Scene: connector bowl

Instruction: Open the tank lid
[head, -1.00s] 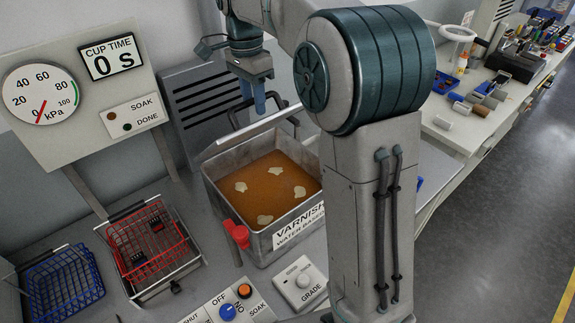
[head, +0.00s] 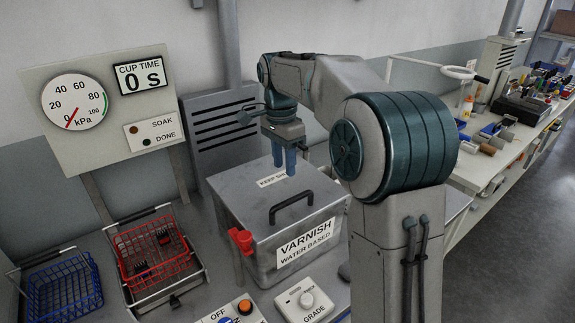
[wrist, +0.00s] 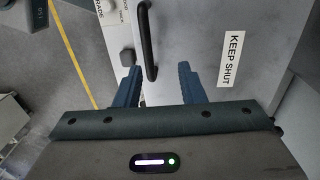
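The varnish tank (head: 262,252) stands on the bench with its grey metal lid (head: 240,195) lying flat over it, so no liquid shows. The lid has a black bar handle (head: 291,205) near its front edge and a "KEEP SHUT" label towards the back. My gripper (head: 285,165) points down over the back part of the lid, behind the handle. In the wrist view my gripper's two blue fingers (wrist: 160,85) are apart with nothing between them. The handle (wrist: 148,45) and the label (wrist: 231,57) show beyond the fingertips, clear of them.
A red clamp-like part (head: 241,240) sits at the tank's front left corner. A red basket (head: 152,252) and a blue basket (head: 62,290) stand to the left. A gauge panel (head: 110,105) rises behind them. A grade dial box (head: 305,300) stands in front of the tank.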

